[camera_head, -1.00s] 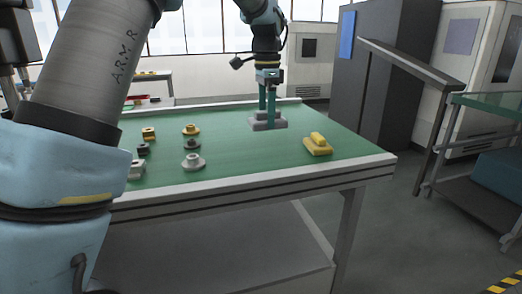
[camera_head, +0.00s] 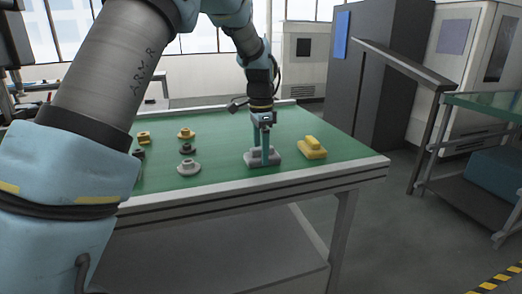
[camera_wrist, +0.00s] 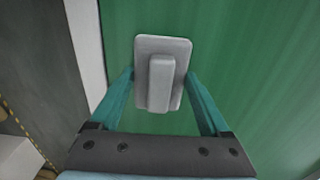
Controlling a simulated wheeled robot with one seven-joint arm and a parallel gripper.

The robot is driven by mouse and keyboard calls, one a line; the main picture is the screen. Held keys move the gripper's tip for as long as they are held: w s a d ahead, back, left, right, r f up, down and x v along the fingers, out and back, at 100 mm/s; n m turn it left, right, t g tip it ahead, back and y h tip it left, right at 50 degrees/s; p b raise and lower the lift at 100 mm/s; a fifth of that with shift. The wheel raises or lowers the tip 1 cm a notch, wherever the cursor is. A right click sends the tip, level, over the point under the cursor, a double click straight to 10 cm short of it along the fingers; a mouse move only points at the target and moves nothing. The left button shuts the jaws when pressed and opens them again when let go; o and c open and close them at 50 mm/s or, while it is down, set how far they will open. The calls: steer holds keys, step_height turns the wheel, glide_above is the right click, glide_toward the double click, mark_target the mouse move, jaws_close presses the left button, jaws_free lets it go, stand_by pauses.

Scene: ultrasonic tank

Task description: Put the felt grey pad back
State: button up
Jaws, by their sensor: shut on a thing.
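The grey pad (camera_head: 252,159), a flat plate with a raised block handle, is at the front part of the green table, left of a yellow pad of like shape (camera_head: 313,149). My gripper (camera_head: 263,148) points down from above and is shut on the grey pad. In the wrist view the grey pad (camera_wrist: 160,85) sits between the two teal fingers, over green table top near the pale table edge. I cannot tell whether the pad touches the table or hangs just above it.
Several small knob-like pieces stand on the table's left part, among them a yellow one (camera_head: 186,133), a dark one (camera_head: 187,148) and a grey one (camera_head: 189,168). The green table top (camera_head: 325,130) is clear behind the yellow pad.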

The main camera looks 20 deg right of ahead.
steer(key=o, duration=1.3)
steer(key=shift+f, duration=0.1)
step_height(320, 180, up, 12)
steer(key=shift+r+b, duration=0.15)
steer(key=shift+b, duration=0.6)
